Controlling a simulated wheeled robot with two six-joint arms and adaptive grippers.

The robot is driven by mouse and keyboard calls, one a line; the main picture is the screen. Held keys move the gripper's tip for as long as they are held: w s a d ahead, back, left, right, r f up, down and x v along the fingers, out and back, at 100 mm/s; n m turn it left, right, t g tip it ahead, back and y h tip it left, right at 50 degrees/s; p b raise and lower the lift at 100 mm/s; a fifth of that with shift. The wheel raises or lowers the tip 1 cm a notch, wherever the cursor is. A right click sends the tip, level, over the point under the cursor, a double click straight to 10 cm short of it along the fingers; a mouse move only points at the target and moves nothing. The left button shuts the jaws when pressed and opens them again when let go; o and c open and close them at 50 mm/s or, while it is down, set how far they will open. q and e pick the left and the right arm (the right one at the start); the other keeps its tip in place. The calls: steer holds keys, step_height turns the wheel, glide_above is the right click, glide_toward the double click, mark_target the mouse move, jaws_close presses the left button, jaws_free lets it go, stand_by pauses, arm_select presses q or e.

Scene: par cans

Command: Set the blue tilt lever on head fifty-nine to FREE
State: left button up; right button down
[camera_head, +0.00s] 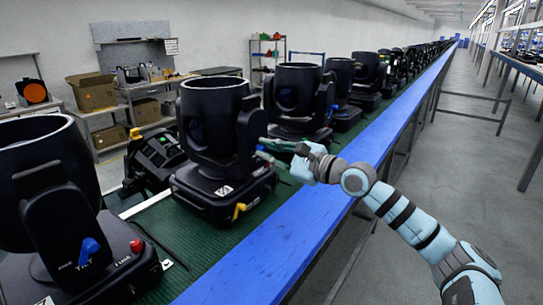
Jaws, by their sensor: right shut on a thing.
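A black moving head (212,115) stands upright on the green belt in the middle of the view. Its label (224,190) is too small to read, so I cannot confirm it is head fifty-nine. A yellow lever (239,210) shows on its base. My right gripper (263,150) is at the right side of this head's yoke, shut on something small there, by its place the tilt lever. A nearer head (60,225) at the left has a blue tilt lever (90,250) and a red knob (136,245). My left gripper is not in view.
More black heads (297,95) stand in a row along the green belt (165,225). A blue rail (270,250) borders the belt on the right. A smaller black unit (155,160) lies behind the heads. The aisle floor (480,170) at the right is clear.

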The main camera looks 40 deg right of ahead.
steer(key=shift+a+f+n+b, duration=0.15)
steer(key=shift+n+b, duration=0.3)
steer(key=shift+n, duration=0.25)
steer(key=c, duration=1.6)
jaws_free()
step_height(320, 180, up, 10)
steer(key=shift+r, duration=0.1)
